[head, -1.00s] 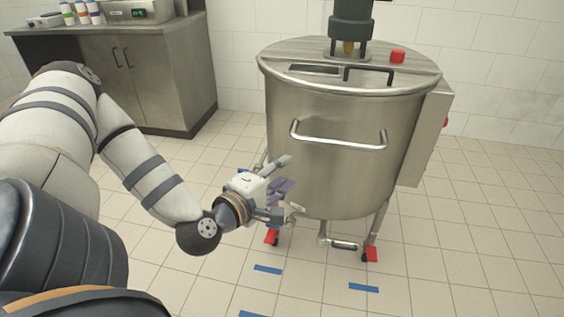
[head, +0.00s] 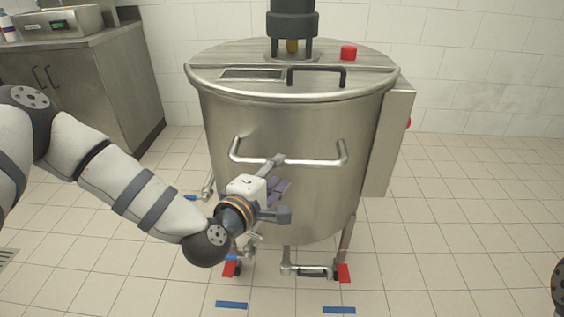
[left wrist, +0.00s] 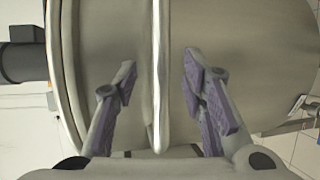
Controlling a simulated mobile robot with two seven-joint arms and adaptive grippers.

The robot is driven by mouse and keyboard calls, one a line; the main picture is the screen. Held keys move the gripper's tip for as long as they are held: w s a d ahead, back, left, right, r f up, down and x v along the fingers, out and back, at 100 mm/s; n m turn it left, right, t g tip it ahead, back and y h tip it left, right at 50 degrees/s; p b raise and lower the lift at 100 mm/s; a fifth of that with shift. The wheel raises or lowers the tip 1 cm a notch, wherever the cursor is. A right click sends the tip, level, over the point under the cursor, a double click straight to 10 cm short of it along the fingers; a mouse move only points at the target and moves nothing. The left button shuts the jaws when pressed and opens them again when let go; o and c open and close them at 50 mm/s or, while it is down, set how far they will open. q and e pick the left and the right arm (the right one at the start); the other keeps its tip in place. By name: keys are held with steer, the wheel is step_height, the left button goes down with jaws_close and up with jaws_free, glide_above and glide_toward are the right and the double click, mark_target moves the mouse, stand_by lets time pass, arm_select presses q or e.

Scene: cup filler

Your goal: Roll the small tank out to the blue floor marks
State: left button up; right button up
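The small tank (head: 285,200) is a steel drum on legs, standing upright behind the blue floor marks (head: 231,304) and (head: 339,310). Its front handle (head: 325,161) is a horizontal steel bar. My left gripper (head: 277,187) is at the tank's front, and its upper finger overlaps the left part of the bar in the head view. In the left wrist view the bar (left wrist: 158,75) runs between the two spread, purple-padded fingers (left wrist: 160,80), with gaps on both sides. The gripper is open. My right gripper is out of view.
Red caster pedals (head: 344,272) and (head: 230,268) show at the tank's feet. A bottom pipe (head: 288,268) hangs low between them. A steel cabinet (head: 95,95) stands at the back left. The tiled floor (head: 450,235) to the right is clear.

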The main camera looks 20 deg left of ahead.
mark_target(285, 165)
arm_select(q)
steer(key=x, duration=0.6)
jaws_close()
